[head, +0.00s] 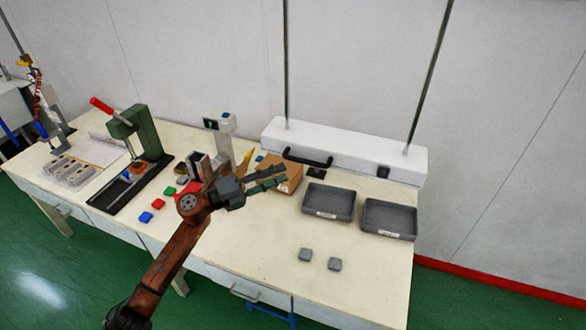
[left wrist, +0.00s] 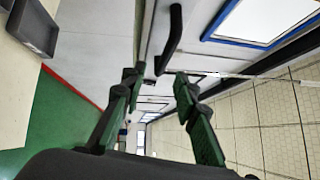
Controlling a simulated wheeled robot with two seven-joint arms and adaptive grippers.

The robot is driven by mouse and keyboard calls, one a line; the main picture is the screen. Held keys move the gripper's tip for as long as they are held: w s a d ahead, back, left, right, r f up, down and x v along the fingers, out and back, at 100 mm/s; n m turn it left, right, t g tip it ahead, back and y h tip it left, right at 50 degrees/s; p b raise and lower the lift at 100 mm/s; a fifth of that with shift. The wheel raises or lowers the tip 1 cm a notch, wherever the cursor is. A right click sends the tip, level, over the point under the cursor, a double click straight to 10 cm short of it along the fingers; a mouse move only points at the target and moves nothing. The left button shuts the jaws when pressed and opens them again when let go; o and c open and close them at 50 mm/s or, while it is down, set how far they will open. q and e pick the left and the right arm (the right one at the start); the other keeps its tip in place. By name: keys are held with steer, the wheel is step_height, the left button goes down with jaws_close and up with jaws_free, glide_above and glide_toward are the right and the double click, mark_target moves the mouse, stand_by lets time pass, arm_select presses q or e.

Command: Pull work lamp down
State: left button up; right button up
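The work lamp (head: 345,152) is a long white box on two thin dark rods, over the back right of the table in the head view. A black bar handle (head: 308,157) is on its front left, and a small black switch sits farther right. My left gripper (head: 283,176) is just below and left of the handle in the head view, its green fingers pointing right. In the left wrist view the fingers (left wrist: 158,76) are apart with nothing between them, and the black handle (left wrist: 171,38) shows beyond the tips, apart from them. My right gripper is not in view.
A cardboard box (head: 291,183) lies behind my left fingers. Two grey trays (head: 329,214) (head: 389,232) stand below the lamp, with two small grey blocks in front. A green press (head: 144,132) and coloured blocks are on the left. The front right tabletop is mostly clear.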

arm_select(q)
steer(key=v, duration=0.2)
steer(key=shift+s+a+f, duration=0.1)
steer(key=shift+s+a, duration=0.05)
steer(key=shift+a, duration=0.1)
